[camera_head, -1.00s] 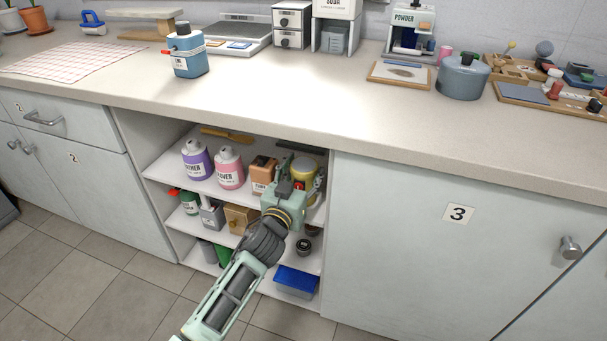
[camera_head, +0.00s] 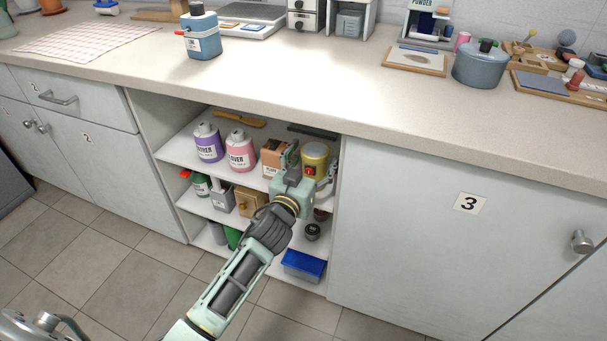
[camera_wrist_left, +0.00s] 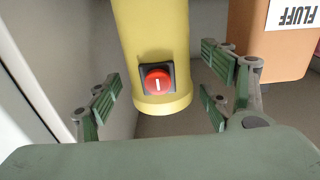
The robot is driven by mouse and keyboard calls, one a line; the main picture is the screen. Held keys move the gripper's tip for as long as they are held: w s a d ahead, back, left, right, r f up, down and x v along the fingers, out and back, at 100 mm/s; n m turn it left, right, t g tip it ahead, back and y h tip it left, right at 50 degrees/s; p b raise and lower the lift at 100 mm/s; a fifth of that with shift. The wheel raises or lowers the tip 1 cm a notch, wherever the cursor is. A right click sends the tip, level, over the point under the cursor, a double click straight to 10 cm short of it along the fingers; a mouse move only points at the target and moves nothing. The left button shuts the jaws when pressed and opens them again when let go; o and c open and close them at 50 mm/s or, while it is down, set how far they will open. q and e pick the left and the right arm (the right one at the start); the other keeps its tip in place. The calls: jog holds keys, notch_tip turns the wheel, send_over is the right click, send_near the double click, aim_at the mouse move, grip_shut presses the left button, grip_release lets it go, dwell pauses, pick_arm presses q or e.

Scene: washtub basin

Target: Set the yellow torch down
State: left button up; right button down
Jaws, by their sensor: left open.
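The yellow torch (camera_head: 315,158) stands upright at the right end of the top shelf in the open cabinet. Its round red button on a dark square plate faces out, and it also shows close up in the left wrist view (camera_wrist_left: 152,30). My left gripper (camera_head: 312,168) is open in front of the torch. In the left wrist view its green finger pads (camera_wrist_left: 160,90) are spread to both sides of the torch, with visible gaps. The torch's top lies outside the wrist view.
An orange-brown FLUFF box (camera_head: 273,157) stands close left of the torch. Pink (camera_head: 240,152) and purple (camera_head: 208,145) bottles stand farther left. The cabinet's right wall is close to the gripper. A blue-lidded box (camera_head: 303,264) sits on the bottom shelf.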

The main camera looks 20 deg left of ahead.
pick_arm(q)
jog(key=s+p, duration=0.1)
jog(key=s, duration=1)
jog(key=s+a+f+g+y, duration=0.1)
jog(key=s+f+g, duration=0.4)
jog(key=f, duration=0.4)
jog(key=s+a+f+g+y, duration=0.15)
jog(key=s+f+g, duration=0.25)
jog(key=s+f, duration=0.45)
jog(key=s+d+f+g+h, duration=0.1)
jog(key=s+f+g, duration=0.2)
jog(key=s, duration=0.3)
jog(key=s+d+f+m+g, duration=0.1)
jog(key=s+f+g, duration=0.2)
jog(key=s+f, duration=0.3)
jog(key=shift+s+d+h, duration=0.15)
jog(key=shift+s+h, duration=0.2)
jog(key=shift+s, duration=0.4)
pick_arm(e)
notch_tip(320, 180, down, 5)
jog(key=shift+w+r, duration=0.1)
jog(key=shift+a+r, duration=0.1)
